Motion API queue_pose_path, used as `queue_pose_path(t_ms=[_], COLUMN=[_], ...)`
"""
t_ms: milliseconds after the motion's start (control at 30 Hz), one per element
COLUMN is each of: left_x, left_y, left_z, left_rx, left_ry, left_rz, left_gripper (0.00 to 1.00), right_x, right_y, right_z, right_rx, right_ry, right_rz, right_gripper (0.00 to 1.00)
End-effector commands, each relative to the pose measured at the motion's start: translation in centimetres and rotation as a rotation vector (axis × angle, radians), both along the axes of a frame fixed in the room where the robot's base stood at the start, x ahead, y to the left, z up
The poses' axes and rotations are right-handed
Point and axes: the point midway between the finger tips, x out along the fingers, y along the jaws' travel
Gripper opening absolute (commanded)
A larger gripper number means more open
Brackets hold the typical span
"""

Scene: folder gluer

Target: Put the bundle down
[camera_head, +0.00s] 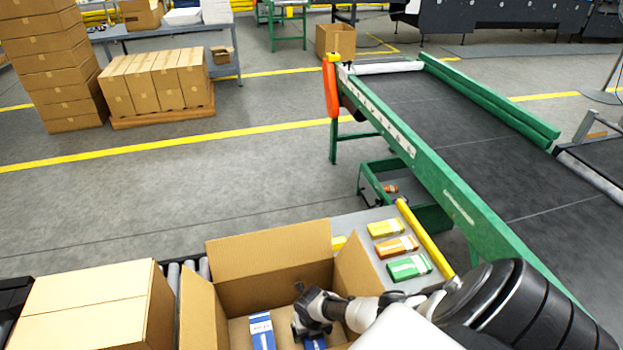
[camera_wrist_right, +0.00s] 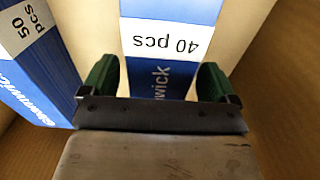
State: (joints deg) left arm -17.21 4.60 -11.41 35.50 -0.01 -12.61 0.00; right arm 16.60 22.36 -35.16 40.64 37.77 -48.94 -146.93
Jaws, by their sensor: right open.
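A blue bundle with a white "40 pcs" label (camera_wrist_right: 160,40) is inside the open cardboard box (camera_head: 270,255). In the head view only a small blue part of it (camera_head: 315,343) shows beneath my gripper. My right gripper (camera_head: 312,318) reaches down into the box. In the right wrist view its green-padded fingers (camera_wrist_right: 156,85) are open, one on each side of the bundle. A second blue bundle, labelled "50 pcs" (camera_wrist_right: 30,60), stands to the left; it also shows in the head view (camera_head: 262,331). My left gripper is not in view.
A closed carton (camera_head: 85,305) sits left of the open box on rollers. Yellow, orange and green packs (camera_head: 408,267) lie on a grey surface to the right. A green-framed conveyor (camera_head: 450,130) runs beyond. The open box's flaps and walls surround my right gripper.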

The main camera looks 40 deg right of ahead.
Motion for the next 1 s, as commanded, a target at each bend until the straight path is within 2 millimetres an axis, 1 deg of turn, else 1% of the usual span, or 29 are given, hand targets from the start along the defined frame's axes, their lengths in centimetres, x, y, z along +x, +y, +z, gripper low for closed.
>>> queue_pose_path(t_ms=[133, 267, 400, 567, 800, 1000], left_x=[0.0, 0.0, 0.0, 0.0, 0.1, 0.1], left_y=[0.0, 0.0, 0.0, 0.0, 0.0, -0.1], left_z=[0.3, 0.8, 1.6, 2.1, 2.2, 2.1], left_rx=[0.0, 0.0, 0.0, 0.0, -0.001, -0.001], left_ry=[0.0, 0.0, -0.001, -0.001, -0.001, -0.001], left_rz=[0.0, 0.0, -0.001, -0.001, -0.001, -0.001], left_gripper=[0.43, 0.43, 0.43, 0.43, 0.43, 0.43], right_x=[0.0, 0.0, 0.0, 0.0, 0.0, 0.0], right_y=[0.0, -0.1, -0.1, -0.1, -0.1, 0.0], right_z=[0.2, 1.1, 3.1, 5.5, 9.2, 11.4], right_rx=[0.0, 0.0, 0.0, -0.001, -0.001, 0.0], right_ry=[0.0, -0.001, -0.002, -0.002, -0.003, -0.001], right_rz=[0.0, 0.001, 0.003, 0.003, 0.002, 0.001], right_gripper=[0.89, 0.89, 0.89, 0.89, 0.89, 0.89])
